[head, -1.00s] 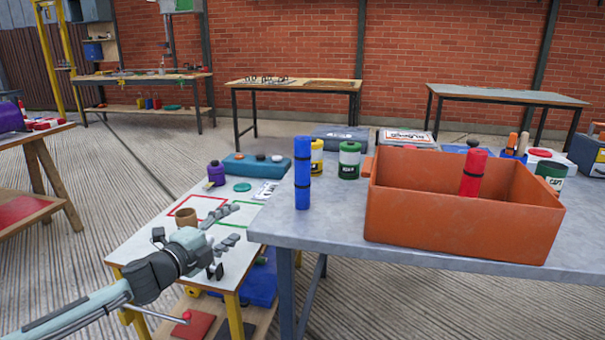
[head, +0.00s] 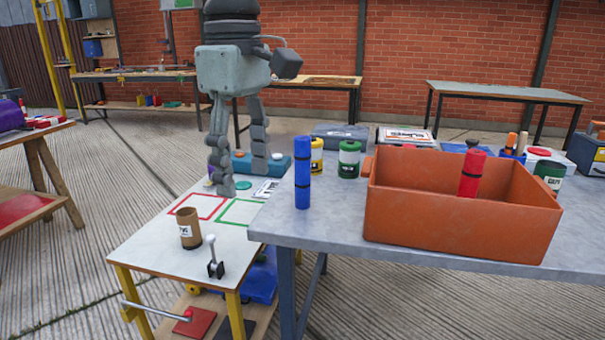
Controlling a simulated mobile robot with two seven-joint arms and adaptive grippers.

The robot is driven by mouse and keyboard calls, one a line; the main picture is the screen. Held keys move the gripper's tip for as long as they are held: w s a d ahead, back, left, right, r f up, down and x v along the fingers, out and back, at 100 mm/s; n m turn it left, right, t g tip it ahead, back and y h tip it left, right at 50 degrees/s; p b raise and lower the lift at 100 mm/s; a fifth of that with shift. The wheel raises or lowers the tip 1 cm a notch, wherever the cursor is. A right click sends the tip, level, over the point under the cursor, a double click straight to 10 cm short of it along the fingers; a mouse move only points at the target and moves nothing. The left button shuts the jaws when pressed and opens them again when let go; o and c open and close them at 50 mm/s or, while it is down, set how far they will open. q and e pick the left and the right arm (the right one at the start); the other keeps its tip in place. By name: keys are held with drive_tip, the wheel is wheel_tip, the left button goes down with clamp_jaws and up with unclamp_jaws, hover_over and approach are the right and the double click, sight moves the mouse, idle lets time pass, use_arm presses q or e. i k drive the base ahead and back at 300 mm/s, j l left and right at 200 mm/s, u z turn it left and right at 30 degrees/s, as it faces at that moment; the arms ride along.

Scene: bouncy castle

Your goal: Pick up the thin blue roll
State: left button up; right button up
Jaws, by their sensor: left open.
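The thin blue roll (head: 302,180) stands upright near the left end of the grey table, with dark bands around it. My left gripper (head: 250,178) points downward with its fingers apart, to the left of the blue roll and over the small white table. It is open, and nothing shows between its fingers. The gripper is apart from the blue roll in the picture. My right gripper is not in view.
An orange bin (head: 462,223) holding a red roll (head: 472,173) stands right of the blue roll. Yellow (head: 316,160) and green (head: 349,160) canisters stand just behind it. A brown cup (head: 188,230) and a lever (head: 213,262) are on the white table (head: 150,248).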

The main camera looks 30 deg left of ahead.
sight(301, 145)
drive_tip(key=i+j, duration=0.15)
drive_tip(key=i, duration=0.35)
drive_tip(key=i+j, duration=0.2)
drive_tip(key=i, duration=0.25)
